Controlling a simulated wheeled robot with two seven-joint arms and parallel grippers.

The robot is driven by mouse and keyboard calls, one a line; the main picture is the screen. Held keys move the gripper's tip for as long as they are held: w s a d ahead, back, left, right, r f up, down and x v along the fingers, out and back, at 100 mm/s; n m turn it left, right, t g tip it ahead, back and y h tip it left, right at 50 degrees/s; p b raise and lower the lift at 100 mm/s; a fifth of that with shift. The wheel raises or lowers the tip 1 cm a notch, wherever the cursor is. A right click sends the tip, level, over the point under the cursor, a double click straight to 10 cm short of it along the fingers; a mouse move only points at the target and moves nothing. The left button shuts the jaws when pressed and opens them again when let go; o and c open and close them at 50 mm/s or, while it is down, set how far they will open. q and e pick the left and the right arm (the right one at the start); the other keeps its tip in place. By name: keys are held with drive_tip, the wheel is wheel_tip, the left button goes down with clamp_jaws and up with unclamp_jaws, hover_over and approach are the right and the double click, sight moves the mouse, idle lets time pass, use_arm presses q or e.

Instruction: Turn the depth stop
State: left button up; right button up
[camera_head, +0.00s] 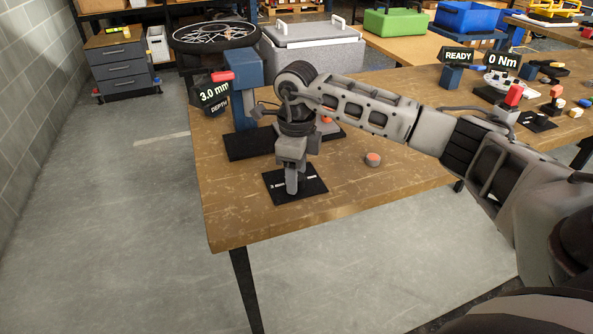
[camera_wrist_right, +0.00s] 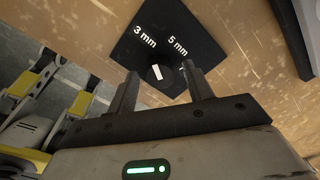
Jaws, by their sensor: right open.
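The depth stop is a dark knob with a white pointer mark (camera_wrist_right: 157,72) on a black plate (camera_wrist_right: 168,35). The plate is printed "3 mm" and "5 mm". In the head view the plate (camera_head: 312,190) lies near the bench's front left, and my gripper mostly hides the knob. My right gripper (camera_head: 291,188) points down over the plate. In the wrist view its two fingers (camera_wrist_right: 158,85) are apart, one on either side of the knob. I cannot tell whether they touch it. My left gripper is not in view.
A blue machine (camera_head: 243,100) on a black base stands behind my gripper. Its display (camera_head: 214,95) reads "3.0 mm DEPTH". An orange-topped round button (camera_head: 373,159) sits right of the plate. "READY" (camera_head: 456,56) and "0 Nm" (camera_head: 502,61) displays stand farther right.

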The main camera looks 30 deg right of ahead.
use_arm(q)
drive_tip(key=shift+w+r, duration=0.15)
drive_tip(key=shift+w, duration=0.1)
use_arm(e)
drive_tip(key=shift+f, duration=0.3)
drive_tip(key=c, duration=1)
